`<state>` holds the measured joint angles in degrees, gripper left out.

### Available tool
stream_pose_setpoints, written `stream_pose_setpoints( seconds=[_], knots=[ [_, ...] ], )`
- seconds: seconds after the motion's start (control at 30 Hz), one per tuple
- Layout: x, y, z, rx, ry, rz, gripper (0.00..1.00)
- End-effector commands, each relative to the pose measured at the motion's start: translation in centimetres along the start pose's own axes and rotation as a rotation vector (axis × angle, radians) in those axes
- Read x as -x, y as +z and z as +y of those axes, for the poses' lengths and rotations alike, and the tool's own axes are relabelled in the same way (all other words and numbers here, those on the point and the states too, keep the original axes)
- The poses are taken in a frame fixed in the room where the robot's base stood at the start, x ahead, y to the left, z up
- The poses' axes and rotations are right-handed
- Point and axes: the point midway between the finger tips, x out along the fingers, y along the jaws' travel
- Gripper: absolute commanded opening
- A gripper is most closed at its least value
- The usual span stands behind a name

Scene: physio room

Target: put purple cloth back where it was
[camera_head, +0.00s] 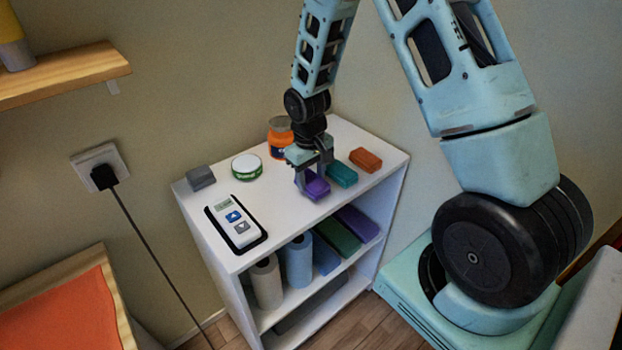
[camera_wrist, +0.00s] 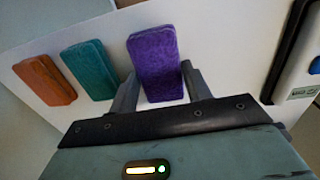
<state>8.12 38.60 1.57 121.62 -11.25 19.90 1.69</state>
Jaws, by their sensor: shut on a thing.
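The purple cloth (camera_head: 314,186) is a small folded block on top of the white shelf unit (camera_head: 212,198). My gripper (camera_head: 313,187) points down over the shelf top and is shut on it. In the wrist view the purple cloth (camera_wrist: 155,62) stands between the two fingers of my gripper (camera_wrist: 163,92). The frames do not clearly show whether it touches the shelf top. A teal cloth (camera_head: 342,175) lies just right of it, and an orange-brown cloth (camera_head: 366,159) lies further right. In the wrist view the teal cloth (camera_wrist: 88,70) and orange-brown cloth (camera_wrist: 44,80) lie to the left.
A controller with blue and grey buttons (camera_head: 235,222) lies at the shelf's front left. A green-white tin (camera_head: 246,167), an orange jar (camera_head: 280,138) and a grey block (camera_head: 200,177) stand along the back. Rolls and folded cloths fill the shelf below.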

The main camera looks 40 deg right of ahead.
Motion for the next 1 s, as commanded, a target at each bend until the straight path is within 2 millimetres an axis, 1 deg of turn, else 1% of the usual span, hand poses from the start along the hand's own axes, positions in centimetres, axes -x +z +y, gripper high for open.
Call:
stream_pose_setpoints(
  seconds=[0.03, 0.13, 0.4, 0.53, 0.57, 0.6, 0.63, 0.87, 1.0],
  knots=[
    [-0.7, 0.0, -0.1, 0.0, 0.0, -0.002, 0.23],
    [-1.5, 0.0, -0.1, -0.001, 0.0, 0.0, 0.23],
    [-1.6, -0.1, 0.0, -0.001, 0.0, 0.002, 0.23],
    [-2.1, 0.0, -0.1, -0.001, 0.0, 0.001, 0.23],
    [-1.9, 0.0, -0.1, -0.001, 0.0, 0.002, 0.57],
    [-1.9, 0.0, -0.1, -0.001, 0.0, 0.002, 0.68],
    [-1.9, 0.0, -0.1, -0.001, 0.0, 0.002, 0.7],
    [-1.9, 0.0, -0.1, -0.001, 0.0, 0.002, 0.7],
    [-1.3, -0.1, 0.0, -0.001, 0.001, 0.004, 0.7]
  ],
)
